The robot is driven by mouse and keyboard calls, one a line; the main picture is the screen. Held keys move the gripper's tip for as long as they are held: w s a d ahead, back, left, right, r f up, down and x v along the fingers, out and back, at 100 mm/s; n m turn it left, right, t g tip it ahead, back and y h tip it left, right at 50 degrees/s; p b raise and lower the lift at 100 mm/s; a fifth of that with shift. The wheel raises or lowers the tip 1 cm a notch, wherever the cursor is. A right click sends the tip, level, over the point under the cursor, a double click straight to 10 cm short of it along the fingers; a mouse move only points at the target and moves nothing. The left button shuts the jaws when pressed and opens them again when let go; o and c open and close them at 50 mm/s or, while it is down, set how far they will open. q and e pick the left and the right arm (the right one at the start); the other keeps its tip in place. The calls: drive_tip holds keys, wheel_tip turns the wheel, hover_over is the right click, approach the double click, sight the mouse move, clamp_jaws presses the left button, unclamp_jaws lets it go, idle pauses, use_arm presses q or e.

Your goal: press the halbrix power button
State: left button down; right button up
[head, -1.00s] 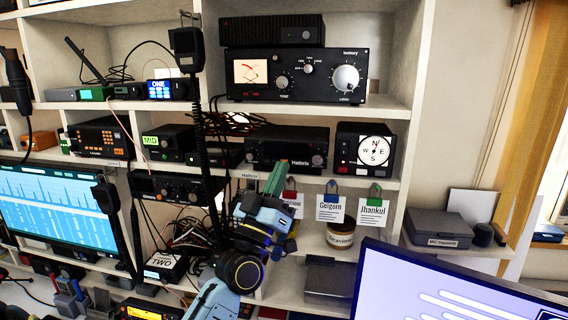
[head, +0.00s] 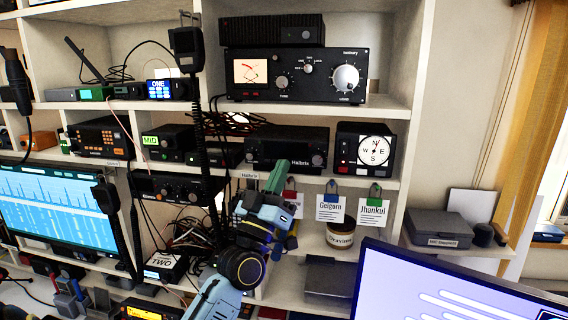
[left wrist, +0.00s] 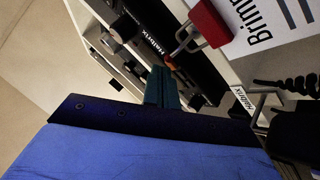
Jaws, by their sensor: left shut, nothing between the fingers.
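The Halbrix radio (head: 287,147) is a black unit on the middle shelf, below the large black set with the big dial. A small Halbrix label (head: 250,175) is on the shelf edge below it. My left gripper (head: 277,176) is shut and empty. Its green fingers point up in front of the lower part of the radio's face. In the left wrist view the closed fingers (left wrist: 163,88) appear against the lower front of the radio (left wrist: 150,38). I cannot tell whether they touch it. I cannot pick out the power button for certain.
Paper tags hang on coloured clips (head: 331,207) from the shelf edge right of the fingers. A red clip (left wrist: 208,22) is close in the left wrist view. A compass-faced unit (head: 365,150) stands right of the radio. A microphone cord (head: 200,100) hangs at its left.

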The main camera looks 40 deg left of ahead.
use_arm(q)
drive_tip(key=shift+w, duration=0.1)
idle(0.4)
drive_tip(key=shift+s+d+p, duration=0.25)
drive_tip(key=shift+s+p, duration=0.05)
drive_tip(key=shift+s, duration=0.25)
drive_tip(key=shift+s+d+p, duration=0.3)
drive_tip(key=shift+s+d, duration=0.2)
drive_tip(key=shift+s, duration=0.35)
drive_tip(key=shift+s+d+p, duration=0.35)
drive_tip(key=shift+s+d, duration=0.1)
drive_tip(key=shift+s, duration=0.45)
drive_tip(key=shift+s+d+p, duration=0.3)
drive_tip(key=shift+s+d, duration=0.2)
drive_tip(key=shift+s, duration=0.35)
